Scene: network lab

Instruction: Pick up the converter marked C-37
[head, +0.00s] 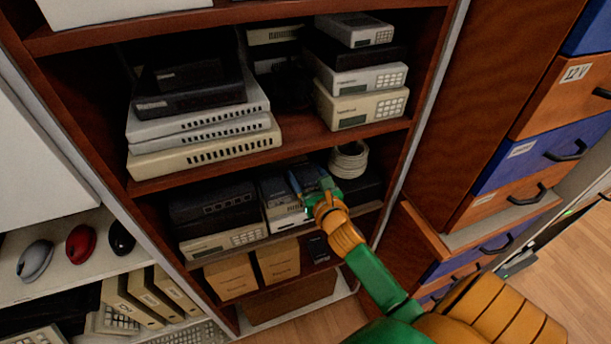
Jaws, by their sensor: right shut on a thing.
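My right gripper (320,192) reaches into the lower shelf of the brown cabinet. It is shut on a small blue-grey box (305,177), which looks like a converter. The gripper hides part of this box, and no C-37 mark can be read on it. The box is beside and above a stack of light grey devices (280,203). I cannot tell whether it touches them. My left gripper is not in view.
A coil of pale cable (349,160) lies right of the gripper. Black and beige devices (213,208) are stacked to its left. The shelf board above (305,143) and the cabinet's right side wall (425,100) bound the space. Brown cartons (278,262) stand below.

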